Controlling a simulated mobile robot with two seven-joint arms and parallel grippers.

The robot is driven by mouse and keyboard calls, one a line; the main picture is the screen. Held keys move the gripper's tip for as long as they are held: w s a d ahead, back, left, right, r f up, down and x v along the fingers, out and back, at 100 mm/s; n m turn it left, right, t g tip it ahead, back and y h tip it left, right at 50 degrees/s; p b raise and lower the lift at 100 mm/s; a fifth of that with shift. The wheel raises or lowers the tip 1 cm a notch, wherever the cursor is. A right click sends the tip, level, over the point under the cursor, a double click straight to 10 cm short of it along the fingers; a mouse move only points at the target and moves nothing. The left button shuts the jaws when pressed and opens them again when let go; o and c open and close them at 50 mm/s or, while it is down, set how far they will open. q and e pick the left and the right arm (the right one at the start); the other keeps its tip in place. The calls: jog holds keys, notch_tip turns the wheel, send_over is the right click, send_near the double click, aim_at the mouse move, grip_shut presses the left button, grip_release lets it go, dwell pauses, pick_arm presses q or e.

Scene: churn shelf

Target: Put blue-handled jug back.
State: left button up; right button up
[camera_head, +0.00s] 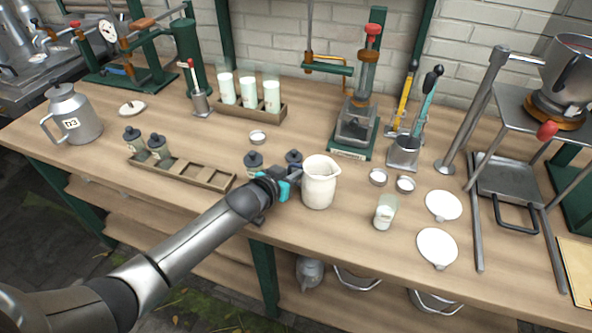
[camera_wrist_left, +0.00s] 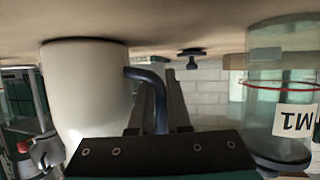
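A white jug (camera_head: 319,183) stands upright on the wooden bench near its front edge, with its spout at the top right. In the left wrist view, which is upside down, the jug (camera_wrist_left: 85,95) fills the left side, and its base appears to meet the bench. Its dark blue handle (camera_wrist_left: 159,100) runs between the two fingers of my left gripper (camera_wrist_left: 158,85). In the head view my left gripper (camera_head: 291,180) is just left of the jug, on its handle side. Whether the fingers press on the handle is unclear. My right gripper is not in view.
A wooden rack (camera_head: 190,175) with dark-capped bottles lies left. A bottle labelled M1 (camera_wrist_left: 285,90) is close beside my gripper. A small glass (camera_head: 385,212) and white discs (camera_head: 437,247) are right. A steel can (camera_head: 72,115) stands far left. Bare bench lies behind the jug.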

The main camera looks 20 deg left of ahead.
pick_arm(q)
jog(key=o, duration=0.4)
jog(key=shift+r, duration=0.1)
jog(key=shift+s+r, duration=0.1)
jog(key=shift+r, duration=0.05)
jog(key=p+v, duration=0.3)
jog(key=v, duration=0.8)
jog(key=shift+s+a+r+p, duration=0.2)
jog(key=shift+s+p, duration=0.15)
